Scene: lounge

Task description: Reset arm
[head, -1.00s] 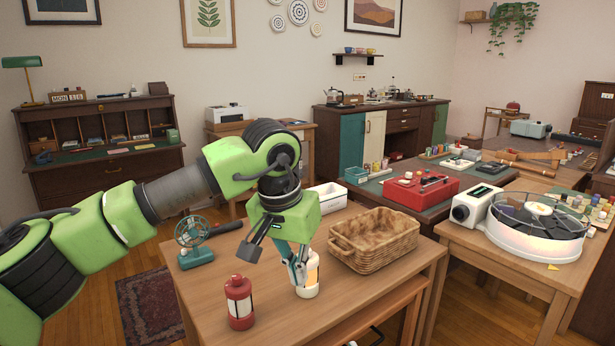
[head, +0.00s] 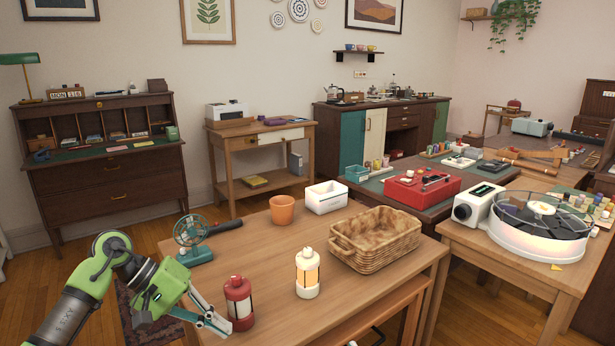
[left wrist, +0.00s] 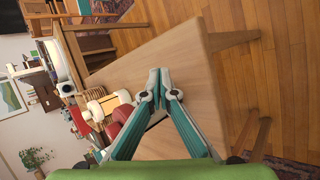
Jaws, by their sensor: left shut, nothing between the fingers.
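My left arm comes in low at the left of the head view. Its gripper (head: 222,325) is shut and empty, beside the red lantern (head: 239,302) near the table's front left; I cannot tell whether it touches it. In the left wrist view the fingertips (left wrist: 159,76) meet over the wooden table top. The cream lantern (head: 307,273) stands upright on the wooden table (head: 275,262), to the right of the red one. My right gripper is in neither view.
A wicker basket (head: 376,239), a white bin (head: 326,197), an orange pot (head: 282,210) and a small teal fan (head: 192,240) stand on the same table. A round white machine (head: 537,226) is on the table at right. Floor is open left of the table.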

